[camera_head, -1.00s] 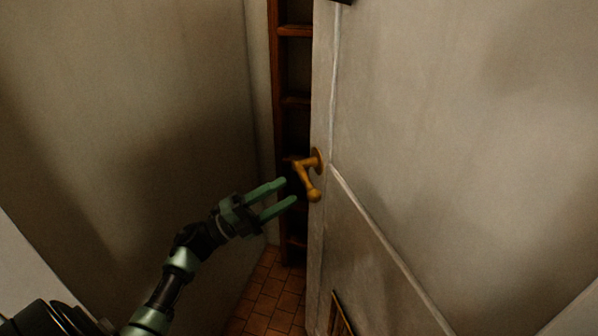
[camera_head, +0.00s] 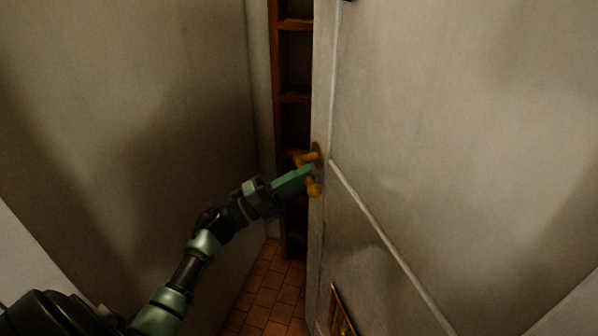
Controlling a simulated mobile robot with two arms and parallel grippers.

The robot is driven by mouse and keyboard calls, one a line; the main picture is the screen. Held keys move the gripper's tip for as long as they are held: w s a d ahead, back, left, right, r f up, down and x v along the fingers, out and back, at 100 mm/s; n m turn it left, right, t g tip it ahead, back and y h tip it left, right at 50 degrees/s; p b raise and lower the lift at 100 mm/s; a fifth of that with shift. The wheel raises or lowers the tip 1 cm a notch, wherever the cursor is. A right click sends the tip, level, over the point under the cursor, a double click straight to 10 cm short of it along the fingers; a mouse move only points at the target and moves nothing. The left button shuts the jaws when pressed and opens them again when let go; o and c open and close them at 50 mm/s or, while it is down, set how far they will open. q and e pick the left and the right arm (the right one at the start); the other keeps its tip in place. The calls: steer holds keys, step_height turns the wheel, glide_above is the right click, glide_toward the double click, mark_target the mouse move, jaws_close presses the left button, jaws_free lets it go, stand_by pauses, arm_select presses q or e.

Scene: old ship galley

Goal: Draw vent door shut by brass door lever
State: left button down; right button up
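The vent door (camera_head: 440,130) is a large pale grey panel filling the right side of the head view. It stands ajar, with a dark gap along its left edge. The brass door lever (camera_head: 314,189) is mounted near that edge; its rose and its lower end show, and its middle is hidden by my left gripper (camera_head: 312,174). The green fingers lie across the lever and overlap in this view, so I cannot tell whether they are closed on it. My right gripper is not in view.
A brown wooden rack (camera_head: 294,60) with shelves shows in the gap behind the door edge. A plain wall (camera_head: 130,110) stands on the left. Reddish floor tiles (camera_head: 268,295) lie below. A small brass-framed piece (camera_head: 341,312) sits low on the door.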

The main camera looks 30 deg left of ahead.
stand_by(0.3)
arm_select(q)
steer(key=s+a+n+t+y+p, duration=0.1)
steer(key=s+a+t+y+p, duration=0.1)
steer(key=s, duration=0.6)
steer(key=shift+a+n+y+p, duration=0.4)
steer(key=shift+a+y+p, duration=0.1)
steer(key=shift+a, duration=0.5)
steer(key=shift+s, duration=0.1)
steer(key=s+a+n+t+y+p, duration=0.1)
steer(key=s+a+y+p, duration=0.1)
steer(key=s, duration=0.6)
steer(key=shift+s+a+r+n+t+y, duration=0.15)
steer(key=shift+s+a+n+t+y, duration=0.2)
steer(key=shift+y, duration=0.25)
steer(key=s+a+n+y+p, duration=0.1)
steer(key=s+n+y, duration=0.1)
steer(key=s, duration=0.7)
steer(key=shift+t+y+p, duration=0.4)
steer(key=shift+t+y, duration=0.05)
steer(key=shift+y, duration=0.25)
steer(key=shift+a, duration=0.1)
